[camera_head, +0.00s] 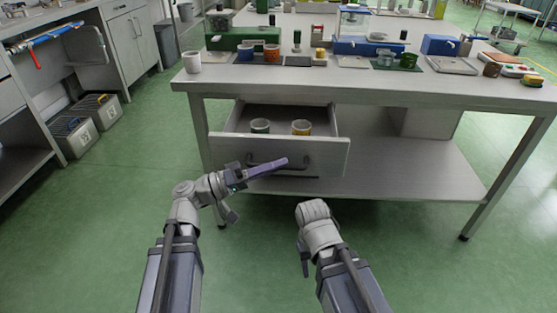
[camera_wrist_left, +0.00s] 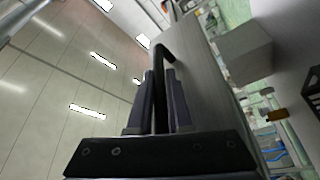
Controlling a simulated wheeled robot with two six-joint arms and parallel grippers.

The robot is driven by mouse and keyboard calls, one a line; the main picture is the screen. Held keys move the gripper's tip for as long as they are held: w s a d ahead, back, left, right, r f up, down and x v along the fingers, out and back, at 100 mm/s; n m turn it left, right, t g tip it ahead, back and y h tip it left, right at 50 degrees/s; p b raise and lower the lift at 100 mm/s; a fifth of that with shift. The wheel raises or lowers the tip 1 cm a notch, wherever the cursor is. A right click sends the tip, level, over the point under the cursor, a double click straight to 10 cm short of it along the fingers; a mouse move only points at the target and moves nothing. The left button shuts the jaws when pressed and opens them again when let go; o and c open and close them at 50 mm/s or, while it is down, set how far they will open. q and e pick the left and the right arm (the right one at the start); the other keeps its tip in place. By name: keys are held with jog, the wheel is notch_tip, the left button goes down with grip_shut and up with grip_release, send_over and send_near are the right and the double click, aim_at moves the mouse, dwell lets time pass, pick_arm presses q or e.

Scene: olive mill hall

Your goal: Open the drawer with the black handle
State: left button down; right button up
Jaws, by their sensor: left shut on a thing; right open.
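The drawer (camera_head: 330,158) under the grey workbench stands pulled out, with its front facing me. Its black handle (camera_head: 306,165) is a bar across the front, and it also shows in the left wrist view (camera_wrist_left: 166,54). My left gripper (camera_head: 277,165) is at the drawer front, its purple-grey fingers across the handle. In the left wrist view the fingers (camera_wrist_left: 160,78) lie on either side of the dark bar, shut on it. My right gripper (camera_head: 314,211) is lower, in front of the drawer and apart from it; it is open, its fingers mostly hidden.
A lower shelf (camera_head: 400,178) runs beneath. Green floor lies free at left and right.

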pick_arm(q)
jog(key=shift+s, duration=0.2)
jog(key=c, duration=0.8)
grip_release()
jog(key=shift+c, duration=0.2)
jog(key=b+v, duration=0.1)
jog(key=v, duration=0.6)
jog(key=shift+a+b, duration=0.3)
jog(key=shift+a, duration=0.1)
jog(key=shift+s, duration=0.1)
